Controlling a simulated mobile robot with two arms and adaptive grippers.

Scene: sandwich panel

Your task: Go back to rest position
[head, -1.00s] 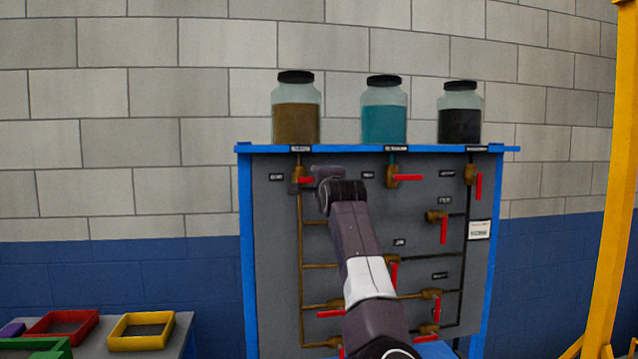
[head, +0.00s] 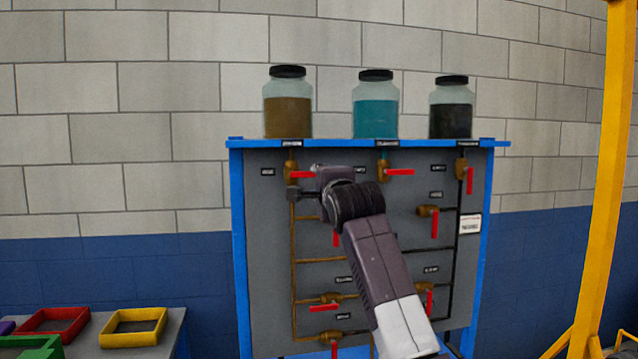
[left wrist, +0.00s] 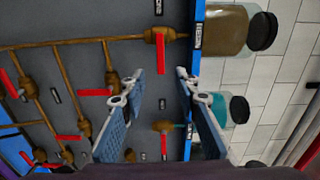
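The grey valve panel (head: 400,260) with a blue frame stands ahead, with red-handled valves and brown pipes. My left gripper (head: 296,192) is in front of its upper left, just below the top left valve (head: 291,170) in the picture. That valve's red handle points right. In the left wrist view my left gripper (left wrist: 160,78) is open and empty, its blue-padded fingers apart. The same valve (left wrist: 158,35) lies beyond the fingertips there, apart from them. My arm hides the middle and lower middle of the panel. My right gripper is not in view.
Jars of brown (head: 287,108), teal (head: 375,112) and black (head: 451,110) contents stand on the panel's top. A table with red (head: 53,334), yellow (head: 133,342) and green trays is at lower left. A yellow post (head: 606,170) stands at right.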

